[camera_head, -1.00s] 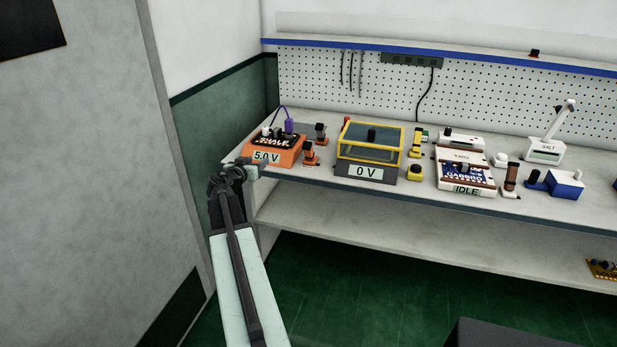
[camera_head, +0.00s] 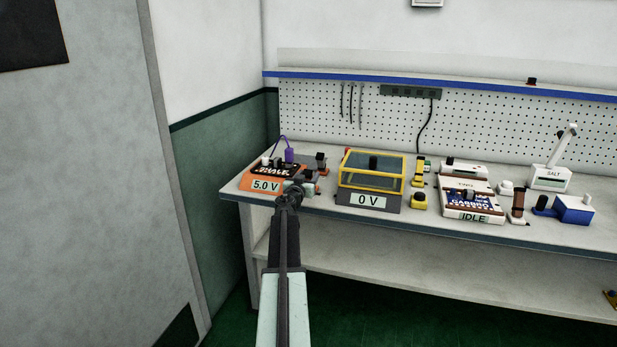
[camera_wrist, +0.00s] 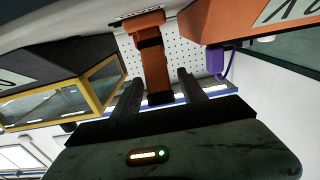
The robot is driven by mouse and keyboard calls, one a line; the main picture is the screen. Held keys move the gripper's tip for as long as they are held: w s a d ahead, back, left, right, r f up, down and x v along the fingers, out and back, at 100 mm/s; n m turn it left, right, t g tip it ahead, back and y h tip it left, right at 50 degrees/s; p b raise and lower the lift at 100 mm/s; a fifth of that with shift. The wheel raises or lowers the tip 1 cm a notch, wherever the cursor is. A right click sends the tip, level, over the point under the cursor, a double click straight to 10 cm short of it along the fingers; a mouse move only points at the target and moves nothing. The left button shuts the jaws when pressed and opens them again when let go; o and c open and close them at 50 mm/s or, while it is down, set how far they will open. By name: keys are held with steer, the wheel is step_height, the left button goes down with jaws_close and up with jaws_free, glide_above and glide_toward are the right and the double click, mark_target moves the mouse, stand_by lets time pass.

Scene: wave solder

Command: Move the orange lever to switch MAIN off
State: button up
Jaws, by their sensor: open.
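An orange lever with dark parts (camera_wrist: 153,62) shows in the wrist view, its far end framed by my two open fingers. I cannot tell whether they touch it. My gripper (camera_wrist: 160,76) holds nothing visibly.
A yellow-framed box reading 0 V (camera_head: 368,203) stands close to the right; it also shows in the wrist view (camera_wrist: 100,95). A purple plug (camera_head: 289,155) stands at the orange unit. Further right are a unit reading IDLE (camera_head: 474,217) and a blue box (camera_head: 575,210).

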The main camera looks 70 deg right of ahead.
steer(key=shift+d, duration=0.2)
steer(key=shift+c, duration=0.3)
jaws_close()
stand_by(0.9)
